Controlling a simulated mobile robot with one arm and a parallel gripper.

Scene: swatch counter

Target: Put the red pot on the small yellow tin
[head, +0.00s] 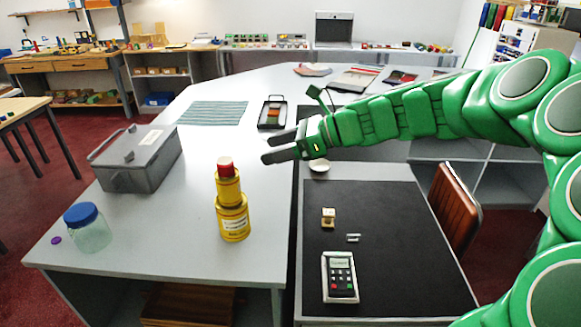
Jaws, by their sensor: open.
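The red pot (225,167) is at the top of an upright stack on the light grey counter. It rests on the small yellow tin (228,188), which stands on a larger yellow tin (233,222). My gripper (267,149) is open and empty, its two dark fingers pointing left. It is up and to the right of the red pot in the picture, apart from the stack. Nothing hides the stack.
A grey metal box (138,160) and a blue-lidded jar (88,228) stand left of the stack. A dark tray (272,113) and a striped mat (213,113) lie further back. A black mat (390,235) with a card reader (339,277) is on the right.

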